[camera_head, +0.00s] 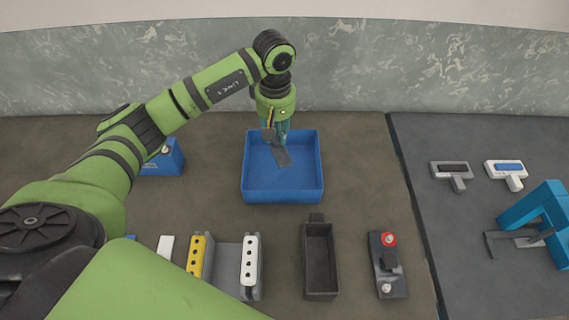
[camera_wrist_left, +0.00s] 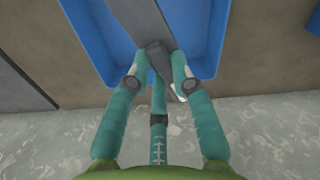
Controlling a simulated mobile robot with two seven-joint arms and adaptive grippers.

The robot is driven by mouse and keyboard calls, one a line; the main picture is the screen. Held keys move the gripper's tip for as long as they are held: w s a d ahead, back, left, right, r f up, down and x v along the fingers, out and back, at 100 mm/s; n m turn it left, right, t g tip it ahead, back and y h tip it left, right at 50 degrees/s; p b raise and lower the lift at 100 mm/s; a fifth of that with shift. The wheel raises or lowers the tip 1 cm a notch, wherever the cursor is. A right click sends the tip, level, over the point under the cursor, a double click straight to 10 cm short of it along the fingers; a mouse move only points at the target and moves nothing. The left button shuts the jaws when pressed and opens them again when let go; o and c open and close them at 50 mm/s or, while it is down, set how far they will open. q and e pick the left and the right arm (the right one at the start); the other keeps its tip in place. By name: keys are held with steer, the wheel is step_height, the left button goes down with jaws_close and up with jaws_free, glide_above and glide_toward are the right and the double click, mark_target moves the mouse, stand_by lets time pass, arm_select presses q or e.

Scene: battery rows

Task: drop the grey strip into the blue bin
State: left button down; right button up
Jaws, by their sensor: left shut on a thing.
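The blue bin (camera_head: 283,190) stands open on the table in the middle of the head view. Its blue wall also shows in the left wrist view (camera_wrist_left: 88,40). My left gripper (camera_head: 275,137) is over the back part of the bin, pointing down. Its teal fingers (camera_wrist_left: 158,62) are shut on the end of the grey strip (camera_wrist_left: 146,17). My right gripper is not in view.
In front of the bin are a grey holder with a yellow strip (camera_head: 196,255) and a white strip (camera_head: 250,262), a dark empty tray (camera_head: 321,262) and a device with a red button (camera_head: 389,239). A blue box (camera_head: 163,158) is left. A teal clamp (camera_head: 545,212) stands right.

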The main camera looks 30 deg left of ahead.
arm_select(q)
step_height(320, 180, down, 4)
steer(key=shift+r+b, duration=0.1)
steer(key=shift+b, duration=0.6)
steer(key=shift+w+f, duration=0.15)
steer(key=shift+f, duration=0.3)
steer(key=c, duration=1)
jaws_free()
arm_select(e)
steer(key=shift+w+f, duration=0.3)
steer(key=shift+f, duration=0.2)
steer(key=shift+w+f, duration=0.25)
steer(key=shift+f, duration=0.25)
arm_select(q)
step_height(320, 180, up, 12)
steer(key=shift+r, duration=0.1)
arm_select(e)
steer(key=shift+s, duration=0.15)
